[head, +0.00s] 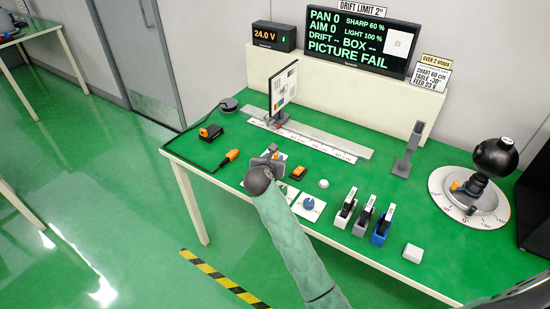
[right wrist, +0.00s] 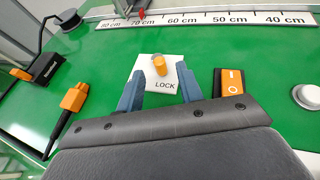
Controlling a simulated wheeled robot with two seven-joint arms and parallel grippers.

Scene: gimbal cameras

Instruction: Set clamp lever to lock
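The clamp lever (right wrist: 160,65) is a small orange lever on a white plate (right wrist: 151,83) marked LOCK in the right wrist view. It stands nearly upright in the picture, its top leaning slightly left, while the LOCK word is at the plate's lower right. My right gripper (right wrist: 159,69) is open, its two blue-grey fingers on either side of the plate and lever. I cannot tell whether they touch the lever. In the head view my right gripper (head: 268,162) is over the table's front left and mostly hides the lever. My left gripper is not in view.
An orange rocker switch (right wrist: 231,84) is close to the right finger. An orange cable plug (right wrist: 74,97) lies to the left. The scale rail (head: 310,135) is behind. A blue knob (head: 308,203) and several small holders (head: 362,220) stand to the right on the green table (head: 200,155).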

